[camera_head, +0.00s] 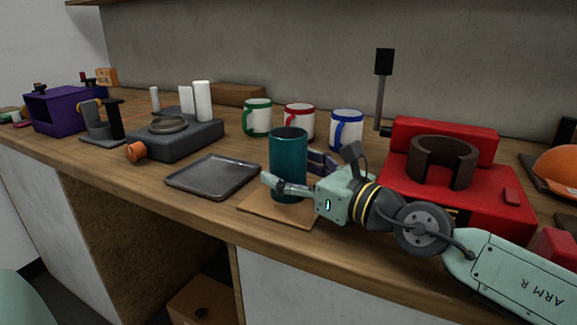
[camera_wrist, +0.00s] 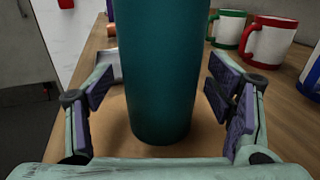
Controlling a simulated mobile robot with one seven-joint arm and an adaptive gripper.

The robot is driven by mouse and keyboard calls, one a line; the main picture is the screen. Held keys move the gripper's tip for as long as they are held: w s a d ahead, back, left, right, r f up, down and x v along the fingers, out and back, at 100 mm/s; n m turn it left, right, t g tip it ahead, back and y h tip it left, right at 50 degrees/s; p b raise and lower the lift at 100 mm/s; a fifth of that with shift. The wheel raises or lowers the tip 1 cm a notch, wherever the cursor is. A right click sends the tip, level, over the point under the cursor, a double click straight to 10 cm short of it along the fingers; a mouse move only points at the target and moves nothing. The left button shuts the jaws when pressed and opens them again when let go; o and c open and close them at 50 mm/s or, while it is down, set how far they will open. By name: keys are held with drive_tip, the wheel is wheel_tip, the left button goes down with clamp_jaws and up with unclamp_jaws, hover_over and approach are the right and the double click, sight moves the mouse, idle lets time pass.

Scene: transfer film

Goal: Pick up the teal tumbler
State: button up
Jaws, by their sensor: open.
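The teal tumbler (camera_head: 289,160) stands upright on a thin tan square mat (camera_head: 270,212) near the front of the wooden counter. My gripper (camera_head: 293,176) reaches in from the right, low on the tumbler. In the wrist view the tumbler (camera_wrist: 158,70) stands between the two purple-padded fingers of my gripper (camera_wrist: 162,95), with a visible gap on each side. The gripper is open. The tumbler's top is cut off in the wrist view but shows in the head view.
A dark square tray (camera_head: 213,176) lies left of the tumbler. Green (camera_head: 257,117), red (camera_head: 299,121) and blue (camera_head: 346,129) trimmed white mugs stand behind. A red machine (camera_head: 455,185) with a dark ring holder stands on the right, close behind my arm. The counter's front edge is near.

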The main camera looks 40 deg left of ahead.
drive_tip(key=shift+a, duration=0.55)
drive_tip(key=shift+c, duration=0.5)
drive_tip(key=c, duration=1.3)
